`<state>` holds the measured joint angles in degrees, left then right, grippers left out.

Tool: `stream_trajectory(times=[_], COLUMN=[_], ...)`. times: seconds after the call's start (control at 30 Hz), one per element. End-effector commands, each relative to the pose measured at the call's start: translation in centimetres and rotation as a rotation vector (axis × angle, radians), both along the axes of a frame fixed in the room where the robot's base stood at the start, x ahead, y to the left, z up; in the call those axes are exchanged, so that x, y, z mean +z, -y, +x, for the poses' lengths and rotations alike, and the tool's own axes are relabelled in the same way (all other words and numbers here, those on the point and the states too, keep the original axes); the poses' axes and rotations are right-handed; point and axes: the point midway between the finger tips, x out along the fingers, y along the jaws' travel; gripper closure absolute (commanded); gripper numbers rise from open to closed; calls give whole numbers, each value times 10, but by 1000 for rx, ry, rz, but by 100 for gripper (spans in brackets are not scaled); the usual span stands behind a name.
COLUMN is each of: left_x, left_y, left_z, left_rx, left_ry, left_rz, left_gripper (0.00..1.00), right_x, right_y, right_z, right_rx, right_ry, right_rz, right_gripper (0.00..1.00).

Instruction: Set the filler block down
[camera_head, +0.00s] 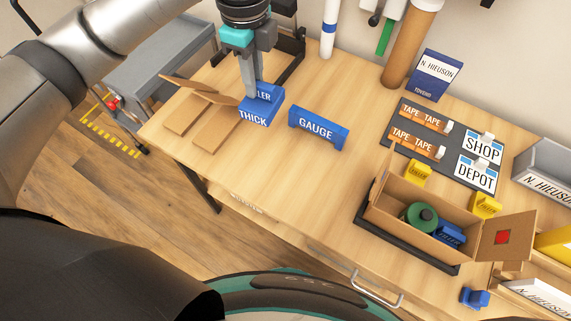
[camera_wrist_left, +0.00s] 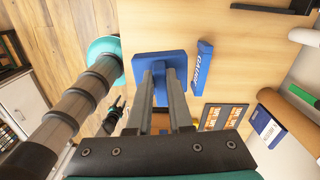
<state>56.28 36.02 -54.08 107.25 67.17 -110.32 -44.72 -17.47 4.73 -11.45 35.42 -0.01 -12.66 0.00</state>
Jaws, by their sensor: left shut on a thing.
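My left gripper (camera_head: 252,88) points down and is shut on the blue filler block (camera_head: 265,108), whose partly covered label ends in "LER" and "THICK". In the left wrist view the fingers (camera_wrist_left: 166,72) grip the block (camera_wrist_left: 146,58) from above. The block is at the left part of the wooden table (camera_head: 290,190), beside brown cardboard pieces (camera_head: 212,132). I cannot tell whether its underside touches the table.
A blue gauge (camera_head: 318,125) stands right of the block; it also shows in the left wrist view (camera_wrist_left: 202,68). An open cardboard box (camera_head: 400,215) with a green roll (camera_head: 420,215) and a blue block is at right. The table's front middle is clear.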

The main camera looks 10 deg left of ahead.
Motion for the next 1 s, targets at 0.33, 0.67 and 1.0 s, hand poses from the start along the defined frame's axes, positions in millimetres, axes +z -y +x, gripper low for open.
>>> stream_trajectory(times=[0.33, 0.67, 1.0], left_x=[-34, -123, -162], left_y=[1, 1, 1], left_z=[-2, -3, -1], left_rx=[-121, -120, -119], left_ry=[-7, -5, -1], left_rz=[1, 1, 0], left_gripper=[100, 100, 100], right_x=[-6, -26, -34], right_y=[0, -1, -4], right_z=[3, 5, 5], right_rx=[-1, -1, -2], right_ry=[5, 8, 9], right_rz=[0, 1, 5], right_gripper=[50, 50, 50])
